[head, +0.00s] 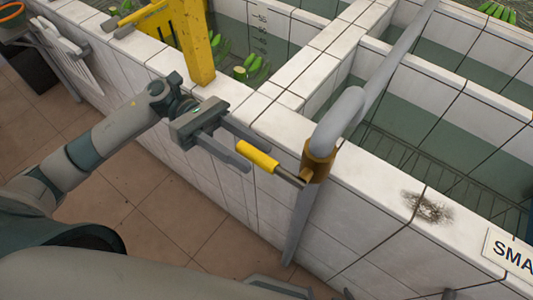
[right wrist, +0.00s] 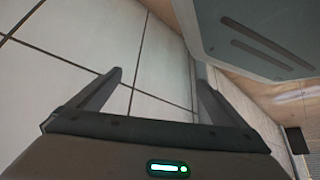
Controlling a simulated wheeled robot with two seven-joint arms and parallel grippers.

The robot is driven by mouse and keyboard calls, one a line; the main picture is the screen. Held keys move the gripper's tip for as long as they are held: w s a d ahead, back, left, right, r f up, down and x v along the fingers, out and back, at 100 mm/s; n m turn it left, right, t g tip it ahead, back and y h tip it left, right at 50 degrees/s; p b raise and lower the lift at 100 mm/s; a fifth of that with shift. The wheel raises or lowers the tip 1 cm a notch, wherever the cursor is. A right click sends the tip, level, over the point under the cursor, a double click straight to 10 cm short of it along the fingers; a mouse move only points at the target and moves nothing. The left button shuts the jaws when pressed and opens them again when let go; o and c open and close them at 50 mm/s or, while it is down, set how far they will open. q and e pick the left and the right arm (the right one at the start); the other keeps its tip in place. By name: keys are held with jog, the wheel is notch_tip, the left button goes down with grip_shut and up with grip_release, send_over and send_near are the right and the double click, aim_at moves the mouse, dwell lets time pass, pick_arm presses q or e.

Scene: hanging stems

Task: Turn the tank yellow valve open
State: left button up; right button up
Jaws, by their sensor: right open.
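The yellow valve handle (head: 257,157) sticks out to the left from a brass valve body (head: 318,162) on a grey pipe, at the tiled tank's wall. My left gripper (head: 258,156) is open at the handle's free end. Its two fingers lie on either side of the yellow grip in the head view. I cannot tell whether they touch it. My right gripper (right wrist: 157,75) is open and empty in the right wrist view, facing a pale tiled wall.
The tiled tank rim (head: 450,207) runs to the lower right, with a dark stain and a sign (head: 512,255). A yellow post (head: 195,45) stands behind my left gripper. Green bunches (head: 250,68) lie in the tanks.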

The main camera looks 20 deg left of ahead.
aim_at(266, 164)
pick_arm(q)
jog(key=p+x, duration=0.3)
jog(key=x, duration=0.1)
jog(key=shift+s+d, duration=0.15)
jog(key=shift+d, duration=0.2)
pick_arm(e)
jog(key=s+d+f+g, duration=0.1)
jog(key=s+d, duration=0.1)
jog(key=s, duration=0.3)
jog(key=s+d+f+g+h, duration=0.1)
jog(key=s+d+f+g, duration=0.1)
jog(key=s, duration=0.4)
jog(key=shift+d, duration=0.3)
pick_arm(q)
jog(key=shift+c, duration=0.3)
pick_arm(e)
jog(key=shift+f, duration=0.1)
pick_arm(q)
grip_shut()
